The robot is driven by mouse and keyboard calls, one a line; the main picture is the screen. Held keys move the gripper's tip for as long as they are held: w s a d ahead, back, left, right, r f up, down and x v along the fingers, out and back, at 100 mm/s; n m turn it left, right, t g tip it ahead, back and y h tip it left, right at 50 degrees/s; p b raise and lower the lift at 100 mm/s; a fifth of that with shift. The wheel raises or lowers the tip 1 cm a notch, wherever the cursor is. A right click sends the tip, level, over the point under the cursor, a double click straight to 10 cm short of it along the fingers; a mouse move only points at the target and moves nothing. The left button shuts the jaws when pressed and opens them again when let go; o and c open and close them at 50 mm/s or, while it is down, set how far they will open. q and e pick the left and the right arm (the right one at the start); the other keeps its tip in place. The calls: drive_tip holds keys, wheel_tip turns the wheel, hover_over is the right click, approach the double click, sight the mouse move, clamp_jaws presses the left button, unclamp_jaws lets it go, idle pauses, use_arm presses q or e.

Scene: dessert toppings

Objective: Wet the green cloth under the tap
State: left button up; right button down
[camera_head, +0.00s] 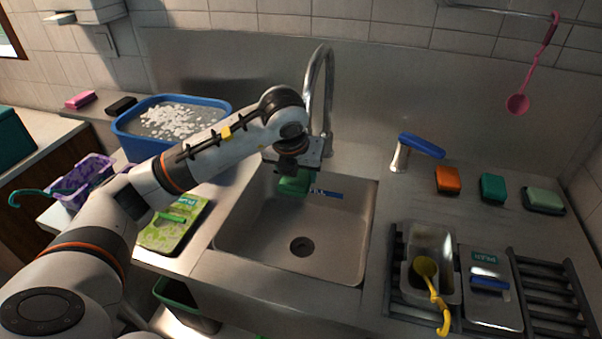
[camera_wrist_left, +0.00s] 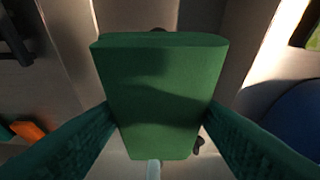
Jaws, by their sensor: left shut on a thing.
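The green cloth (camera_head: 293,182) looks like a thick folded block. My left gripper (camera_head: 291,168) is shut on it and holds it over the back of the sink basin (camera_head: 260,235). In the left wrist view, the cloth (camera_wrist_left: 160,95) sits between my two fingers. The tap (camera_head: 329,90) is a tall curved spout behind my wrist. My gripper is near and below the spout, whose end is hidden by my arm. I see no water running. My right gripper is not in view.
A blue tub (camera_head: 215,104) of foamy water stands left. A blue-topped lever (camera_head: 420,146), an orange sponge (camera_head: 447,180) and a teal sponge (camera_head: 492,188) are right. A metal tray (camera_head: 446,240) with a yellow ladle (camera_head: 427,268) stands front right. A green patterned mat (camera_head: 155,237) lies left of the sink.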

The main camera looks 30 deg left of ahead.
use_arm(q)
drive_tip(key=s+a+b, duration=0.2)
drive_tip(key=s+a, duration=0.2)
drive_tip(key=s, duration=0.2)
drive_tip(key=shift+b, duration=0.35)
drive_tip(key=shift+s, duration=0.1)
idle(1.2)
drive_tip(key=s+a+r, duration=0.2)
drive_tip(key=s+r, duration=0.2)
drive_tip(key=shift+a, duration=0.35)
idle(0.9)
